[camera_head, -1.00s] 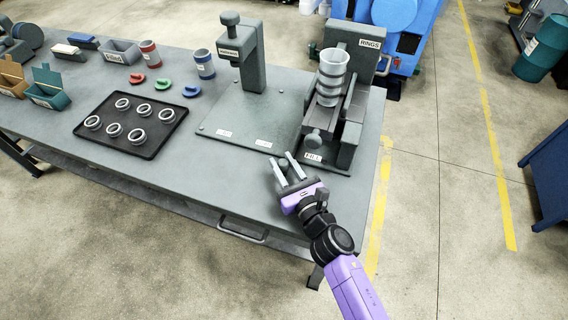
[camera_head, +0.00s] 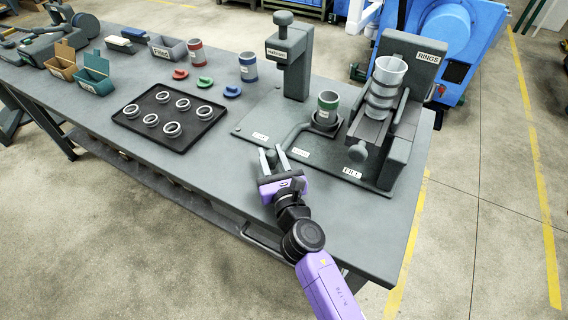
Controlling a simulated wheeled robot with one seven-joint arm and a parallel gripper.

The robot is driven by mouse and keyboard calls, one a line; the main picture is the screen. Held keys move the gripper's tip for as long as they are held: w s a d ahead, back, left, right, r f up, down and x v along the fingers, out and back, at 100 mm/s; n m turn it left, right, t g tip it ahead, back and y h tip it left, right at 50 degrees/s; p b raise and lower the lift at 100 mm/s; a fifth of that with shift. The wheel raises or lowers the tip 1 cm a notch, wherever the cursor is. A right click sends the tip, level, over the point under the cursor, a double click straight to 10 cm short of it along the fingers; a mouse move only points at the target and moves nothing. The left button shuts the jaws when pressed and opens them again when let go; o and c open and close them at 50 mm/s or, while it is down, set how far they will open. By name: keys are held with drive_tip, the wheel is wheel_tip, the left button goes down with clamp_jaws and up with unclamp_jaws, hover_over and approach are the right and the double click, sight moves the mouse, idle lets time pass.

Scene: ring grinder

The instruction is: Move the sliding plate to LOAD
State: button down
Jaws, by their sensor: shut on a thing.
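A bent grey handle (camera_head: 293,134) runs from the plate toward the front left. My gripper (camera_head: 273,158) is at the handle's front end, between the left label (camera_head: 260,136) and the middle label, shut on it. The fingers partly hide the grip. The label at the right (camera_head: 352,173) reads FILL.
The RINGS dispenser (camera_head: 420,75) with stacked grey rings stands right of the plate. A press (camera_head: 289,55) stands behind it on the left. A black tray (camera_head: 155,140) of rings lies further left. The front table strip is clear.

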drive_tip(key=shift+w+a, duration=0.3)
drive_tip(key=shift+a, duration=0.3)
drive_tip(key=c, duration=1)
unclamp_jaws()
drive_tip(key=shift+c, duration=0.2)
drive_tip(key=shift+p+v, duration=0.5)
drive_tip(key=shift+v, duration=3.45)
